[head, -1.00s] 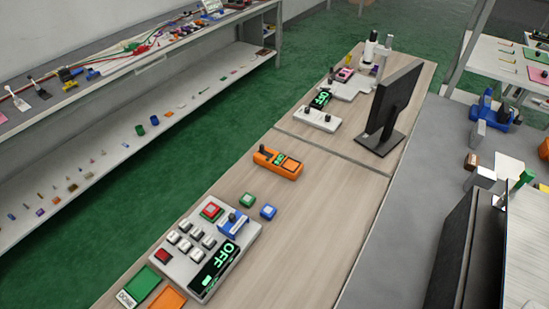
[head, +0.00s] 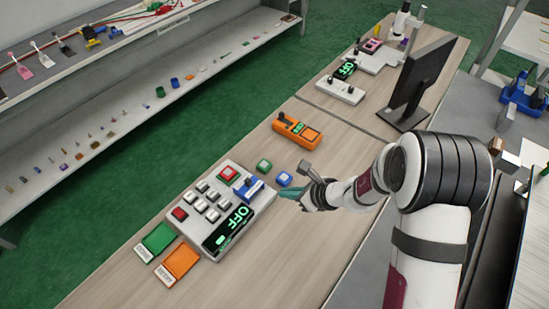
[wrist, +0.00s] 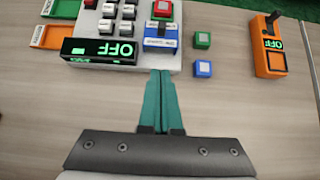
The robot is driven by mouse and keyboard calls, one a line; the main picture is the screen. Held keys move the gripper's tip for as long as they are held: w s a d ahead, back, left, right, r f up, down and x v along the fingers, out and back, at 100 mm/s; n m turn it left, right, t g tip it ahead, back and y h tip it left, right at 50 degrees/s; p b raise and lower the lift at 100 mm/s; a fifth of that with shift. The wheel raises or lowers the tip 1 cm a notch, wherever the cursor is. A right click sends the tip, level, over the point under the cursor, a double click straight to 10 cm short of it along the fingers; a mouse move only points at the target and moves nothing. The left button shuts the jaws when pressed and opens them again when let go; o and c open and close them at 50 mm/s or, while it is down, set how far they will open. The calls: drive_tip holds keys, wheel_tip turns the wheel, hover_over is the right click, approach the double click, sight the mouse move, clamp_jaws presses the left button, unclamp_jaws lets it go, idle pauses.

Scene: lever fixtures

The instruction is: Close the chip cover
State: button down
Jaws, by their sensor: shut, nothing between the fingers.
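No part is clearly marked as a chip cover. A blue fixture (head: 249,189) with a white label and a dark lever knob sits on the white control panel (head: 267,197). It also shows in the wrist view (wrist: 161,43) at the panel's near right corner. A pink item (head: 371,46) lies on a pale base at the far end, too small to make out. My gripper (head: 284,193) has teal fingers, shut and empty. In the wrist view its fingertips (wrist: 161,73) point at the panel edge just below the blue fixture; contact cannot be told.
Green (head: 264,166) and blue (head: 284,179) buttons stand right of the panel. An orange box (head: 296,130) with a lever lies beyond them. A green tray (head: 160,238) and an orange tray (head: 182,261) are at the left. A monitor (head: 420,82) stands behind. The near wood tabletop is clear.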

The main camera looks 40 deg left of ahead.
sight(250, 185)
drive_tip(key=x, duration=0.3)
drive_tip(key=a+r+x, duration=0.1)
drive_tip(key=x, duration=0.7)
drive_tip(key=shift+a+r, duration=0.15)
drive_tip(key=shift+a, duration=0.75)
drive_tip(key=a, duration=0.9)
drive_tip(key=shift+s+a+r, duration=0.1)
drive_tip(key=shift+a+r, duration=0.05)
drive_tip(key=shift+a, duration=0.35)
drive_tip(key=shift+d, duration=0.1)
